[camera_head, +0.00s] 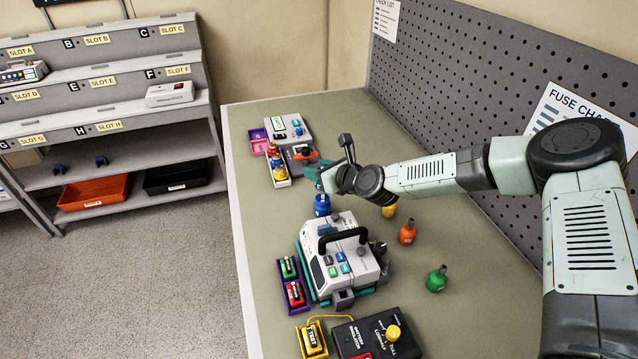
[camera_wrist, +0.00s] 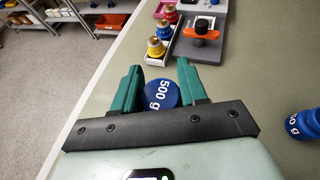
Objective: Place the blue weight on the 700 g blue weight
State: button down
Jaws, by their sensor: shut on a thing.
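My gripper (camera_head: 316,180) is above the far part of the table in the head view. In the wrist view its green fingers (camera_wrist: 157,86) are shut on a round blue weight (camera_wrist: 161,95) marked 500 g, which sits between them. Another blue weight (camera_wrist: 303,124) stands on the table to the right of the gripper, apart from it. Its label is partly readable, ending in "0 g". In the head view a blue weight (camera_head: 322,206) shows just below the gripper; it appears to be this standing one. The held weight is hidden there.
A tray with several coloured weights (camera_wrist: 155,46) and a grey device with an orange handle (camera_wrist: 201,30) lie ahead. Yellow (camera_head: 388,211), orange (camera_head: 407,233) and green (camera_head: 437,279) weights stand to the right. A pegboard (camera_head: 480,80) bounds the table.

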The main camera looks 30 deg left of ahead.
jog(key=shift+f, duration=1.95)
jog(key=shift+f, duration=0.2)
jog(key=c, duration=0.6)
grip_release()
jog(key=shift+r, duration=0.1)
jog(key=shift+s+d+r, duration=0.1)
jog(key=shift+d+r, duration=0.05)
jog(key=shift+d, duration=0.1)
jog(key=v, duration=1.1)
jog(key=shift+s+d, duration=0.15)
